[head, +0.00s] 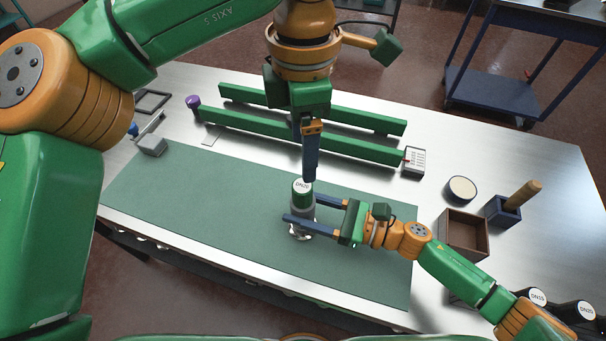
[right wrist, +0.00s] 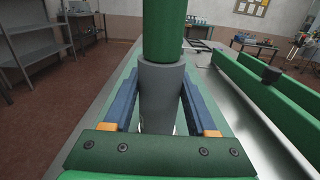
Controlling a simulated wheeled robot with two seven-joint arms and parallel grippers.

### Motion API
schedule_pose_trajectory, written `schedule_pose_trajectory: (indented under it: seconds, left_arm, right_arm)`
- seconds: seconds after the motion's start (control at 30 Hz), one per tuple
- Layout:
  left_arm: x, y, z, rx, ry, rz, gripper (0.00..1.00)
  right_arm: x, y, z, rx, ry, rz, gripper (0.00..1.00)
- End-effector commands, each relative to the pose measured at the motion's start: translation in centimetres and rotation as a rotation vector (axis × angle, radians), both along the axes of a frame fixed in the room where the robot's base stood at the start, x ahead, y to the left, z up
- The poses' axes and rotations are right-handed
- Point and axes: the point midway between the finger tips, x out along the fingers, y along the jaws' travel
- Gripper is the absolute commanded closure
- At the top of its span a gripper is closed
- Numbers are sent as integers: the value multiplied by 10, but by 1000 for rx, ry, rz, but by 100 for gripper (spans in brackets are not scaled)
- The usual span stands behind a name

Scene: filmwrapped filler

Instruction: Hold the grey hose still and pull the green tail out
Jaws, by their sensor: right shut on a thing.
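The grey hose (head: 301,213) stands upright over the green mat in the head view and fills the middle of the right wrist view (right wrist: 161,90). The green tail (head: 302,199) rises from its top, with a white end marked DN20; the wrist view shows the green (right wrist: 163,30) meeting the grey. My right gripper (head: 300,208) is shut on the grey hose, a blue finger on each side. My left gripper (head: 310,176) points down just above the green tail. Its fingers show edge-on, so their gap and any contact with the tail are hidden.
Two long green rails (head: 300,133) lie behind the green mat (head: 220,205). A wooden box (head: 464,233), a round tin (head: 461,189) and a blue holder with a wooden handle (head: 503,210) stand at the right. A small grey block (head: 152,146) sits at the left. The mat's left part is clear.

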Motion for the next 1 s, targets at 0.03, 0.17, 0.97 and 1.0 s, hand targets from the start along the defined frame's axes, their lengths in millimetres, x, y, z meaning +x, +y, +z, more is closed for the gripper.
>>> schedule_pose_trajectory:
  seconds: [0.03,0.17,0.97,1.0]
  left_arm:
    - [-2,0,1,-2,-4,-107,21]
    - [-3,1,0,3,-17,-309,21]
    - [1,1,-117,3,-19,-329,21]
    - [1,1,-117,3,-19,-329,21]
  right_arm:
    - [-2,0,-3,-5,5,3,100]
    - [-2,0,-4,-6,5,3,100]
    - [-3,0,-6,-10,9,4,100]
    - [-3,0,-6,-10,9,4,100]
